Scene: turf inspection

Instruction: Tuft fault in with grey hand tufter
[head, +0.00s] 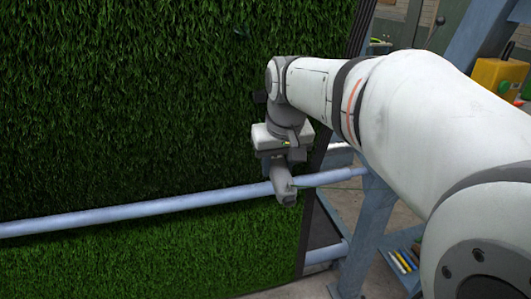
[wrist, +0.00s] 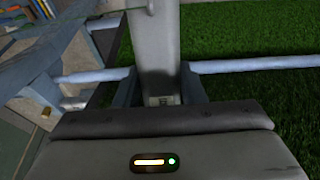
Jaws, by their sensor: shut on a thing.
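The green turf (head: 120,110) hangs as an upright sheet filling the left of the head view; it also shows at the right of the wrist view (wrist: 245,35). I cannot make out a fault in it. My gripper (head: 284,158) is near the turf's right edge, in front of the pale blue bar. In the wrist view my gripper (wrist: 162,88) is shut on the grey hand tufter (wrist: 157,40), which runs up out of the picture between the two fingers. The tufter's rounded grey body (head: 283,184) shows below my gripper in the head view. Its working end is not clear.
A pale blue bar (head: 130,215) crosses in front of the turf and joins a blue-grey frame (head: 375,225) at the right. A tray with coloured sticks (head: 403,262) sits low by the frame. A yellow box (head: 498,78) stands at upper right.

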